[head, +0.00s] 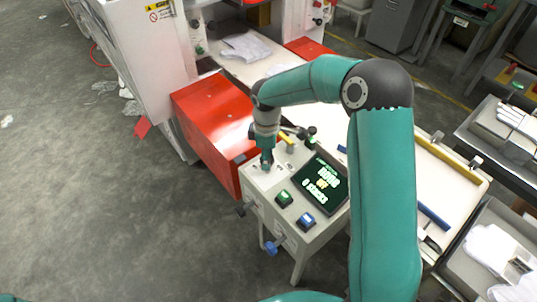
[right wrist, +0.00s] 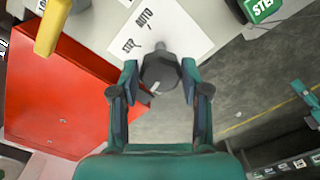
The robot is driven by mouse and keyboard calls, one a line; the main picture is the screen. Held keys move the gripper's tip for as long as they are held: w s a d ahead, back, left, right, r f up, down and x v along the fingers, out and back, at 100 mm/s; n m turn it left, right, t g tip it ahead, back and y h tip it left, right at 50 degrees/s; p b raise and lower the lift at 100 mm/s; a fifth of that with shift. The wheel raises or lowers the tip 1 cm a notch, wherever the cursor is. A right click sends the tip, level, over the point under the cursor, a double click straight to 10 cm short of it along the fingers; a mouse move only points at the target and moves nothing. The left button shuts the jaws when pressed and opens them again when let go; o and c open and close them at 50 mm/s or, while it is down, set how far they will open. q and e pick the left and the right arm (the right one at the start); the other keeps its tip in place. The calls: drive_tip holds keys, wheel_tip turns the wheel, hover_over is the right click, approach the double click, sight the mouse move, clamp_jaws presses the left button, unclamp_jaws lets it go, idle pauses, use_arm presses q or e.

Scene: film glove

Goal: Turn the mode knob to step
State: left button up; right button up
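The mode knob (right wrist: 160,71) is a dark grey knob on a white panel plate (right wrist: 178,28) in the right wrist view. The printed words AUTO (right wrist: 144,18) and STEP (right wrist: 128,45) lie above and to the left of it. A small white mark shows at its lower edge; I cannot tell which word the knob points to. My right gripper (right wrist: 160,76) has one finger on each side of the knob, with narrow gaps, so it looks open. In the head view my right gripper (head: 266,160) points down at the control box and hides the knob. My left gripper is out of view.
The control box (head: 258,205) carries a display (head: 320,183), a green button (head: 284,198) and a blue button (head: 306,221). A yellow part (right wrist: 52,27) stands near the plate. A red cabinet (head: 210,118) is just behind. Open floor (head: 110,220) lies left.

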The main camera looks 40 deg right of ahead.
drive_tip(key=c, duration=0.5)
drive_tip(key=shift+d, duration=0.15)
drive_tip(key=shift+c, duration=0.3)
